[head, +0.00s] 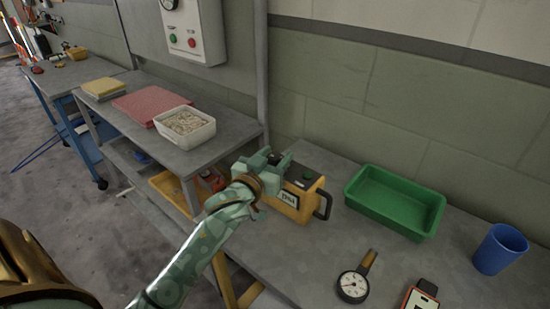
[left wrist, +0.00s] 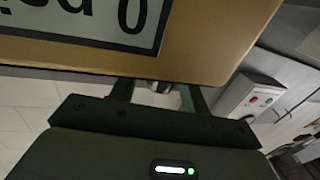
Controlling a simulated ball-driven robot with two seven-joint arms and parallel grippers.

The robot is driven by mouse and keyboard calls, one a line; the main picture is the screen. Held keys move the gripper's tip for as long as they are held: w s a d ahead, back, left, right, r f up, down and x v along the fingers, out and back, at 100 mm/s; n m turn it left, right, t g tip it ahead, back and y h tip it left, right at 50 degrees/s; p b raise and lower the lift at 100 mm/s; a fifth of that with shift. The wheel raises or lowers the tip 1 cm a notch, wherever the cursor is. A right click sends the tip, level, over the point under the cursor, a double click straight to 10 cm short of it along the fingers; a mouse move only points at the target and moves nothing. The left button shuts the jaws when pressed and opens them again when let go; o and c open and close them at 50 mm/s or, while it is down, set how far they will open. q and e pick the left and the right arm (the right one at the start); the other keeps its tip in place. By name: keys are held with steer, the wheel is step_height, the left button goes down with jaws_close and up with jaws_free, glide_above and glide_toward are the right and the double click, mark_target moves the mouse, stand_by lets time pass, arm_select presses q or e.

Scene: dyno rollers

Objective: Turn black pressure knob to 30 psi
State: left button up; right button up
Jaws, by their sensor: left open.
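A yellow box-shaped device (head: 298,190) with a small display, a black side handle and a green button on top stands on the grey table. My left gripper (head: 266,161) is over the top left of this device, with its jaws open. A small dark part shows between the fingers; I cannot tell whether it is the black pressure knob or whether the fingers touch it. In the left wrist view the device's panel (left wrist: 215,45) fills the top, its display (left wrist: 95,20) upside down with a "0". My left fingers (left wrist: 160,97) reach behind the panel's edge. My right gripper is not in view.
A green tray (head: 395,228), a blue cup (head: 500,249), a round dial gauge (head: 353,286) and a red and black meter (head: 420,298) are right of the device. A white bin (head: 185,136) stands on the left bench. A wall control box (head: 195,30) hangs behind.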

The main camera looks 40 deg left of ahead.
arm_select(q)
steer(key=shift+c, duration=0.3)
steer(key=c, duration=0.9)
steer(key=shift+r+m+h+p, duration=0.3)
steer(key=shift+m+h+p, duration=0.5)
steer(key=shift+h+p, duration=0.55)
steer(key=shift+a+m+h+p, duration=0.1)
steer(key=shift+m+h+p, duration=0.65)
steer(key=shift+h, duration=0.3)
steer(key=shift+f+m+h, duration=0.1)
steer(key=shift+m+h, duration=0.25)
steer(key=shift+h, duration=0.25)
steer(key=shift+f+m+g+h, duration=0.15)
steer(key=shift+m+g+h, duration=0.25)
steer(key=shift+m+h, duration=0.45)
steer(key=shift+f+m+g+h+b, duration=0.1)
steer(key=shift+m+g+h+b, duration=0.45)
steer(key=shift+h, duration=0.6)
steer(key=shift+h+b, duration=0.3)
steer(key=shift+b, duration=0.1)
steer(key=shift+m, duration=0.3)
